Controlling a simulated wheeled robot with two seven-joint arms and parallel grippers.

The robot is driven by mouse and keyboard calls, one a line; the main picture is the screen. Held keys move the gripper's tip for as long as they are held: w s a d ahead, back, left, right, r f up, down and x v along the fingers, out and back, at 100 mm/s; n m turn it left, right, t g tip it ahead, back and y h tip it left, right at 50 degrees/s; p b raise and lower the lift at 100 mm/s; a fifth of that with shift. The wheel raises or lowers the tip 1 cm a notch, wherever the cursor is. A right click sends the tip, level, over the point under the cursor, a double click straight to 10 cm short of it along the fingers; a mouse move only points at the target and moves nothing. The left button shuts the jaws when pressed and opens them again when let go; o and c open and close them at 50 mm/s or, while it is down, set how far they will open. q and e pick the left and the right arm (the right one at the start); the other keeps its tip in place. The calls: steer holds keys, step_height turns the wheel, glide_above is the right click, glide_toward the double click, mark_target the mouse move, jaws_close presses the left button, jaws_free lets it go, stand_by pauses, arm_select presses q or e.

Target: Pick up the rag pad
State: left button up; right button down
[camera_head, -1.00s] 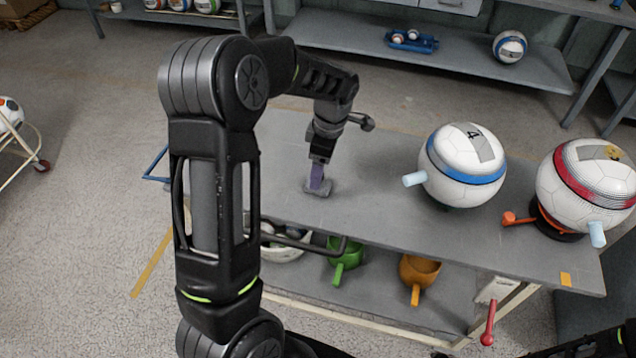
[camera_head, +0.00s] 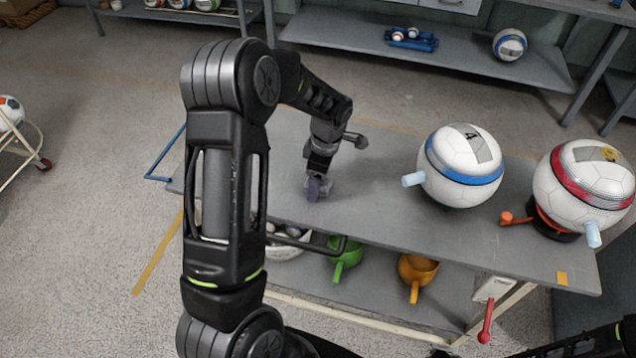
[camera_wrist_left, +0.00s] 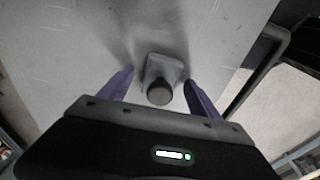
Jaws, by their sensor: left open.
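The rag pad (camera_wrist_left: 164,68) is a small grey block with a dark round knob on top, resting on the grey table. My left gripper (camera_wrist_left: 158,80) is open, with one purple finger on each side of the pad and a gap to each. In the head view the left gripper (camera_head: 315,188) points down at the tabletop and hides most of the pad (camera_head: 326,186).
The table (camera_head: 390,215) bears a blue-striped white ball (camera_head: 455,185) and a red-striped ball (camera_head: 575,200) to the right. A green cup (camera_head: 346,255) and an orange cup (camera_head: 416,270) sit on the shelf below. The tabletop between gripper and balls is clear.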

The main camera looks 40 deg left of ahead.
arm_select(q)
steer(key=c, duration=1.4)
steer(key=shift+c, duration=0.2)
step_height(320, 180, up, 10)
steer(key=shift+r+b, duration=0.1)
steer(key=shift+b, duration=0.65)
